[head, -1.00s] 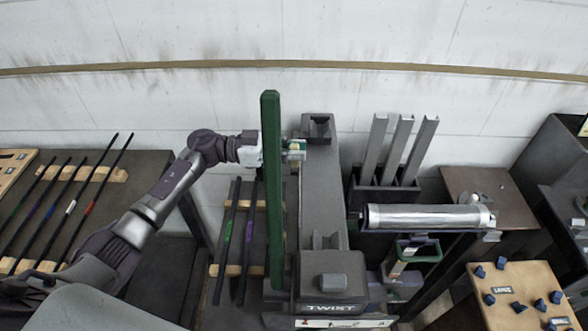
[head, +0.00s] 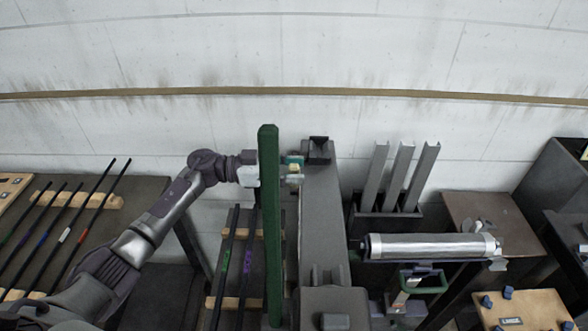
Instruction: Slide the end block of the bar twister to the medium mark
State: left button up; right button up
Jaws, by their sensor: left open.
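The bar twister is a long grey machine with a flat bed (head: 322,215) running away from me. Its end block (head: 318,150) is a dark notched block at the far end of the bed. My left gripper (head: 294,168) is open just left of the end block, partly hidden behind a green post. I cannot tell if a fingertip touches the block. The near block (head: 333,303) of the twister is cut off by the bottom edge. No medium mark can be made out on the bed. My right gripper is not in view.
The upright green post (head: 270,220) stands along the twister's left side, in front of my left wrist. Dark bars (head: 226,262) lie on a rack to the left.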

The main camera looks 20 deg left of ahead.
pick_arm(q)
jog(key=v, duration=1.1)
jog(key=shift+a, duration=0.4)
jog(key=shift+s, duration=0.1)
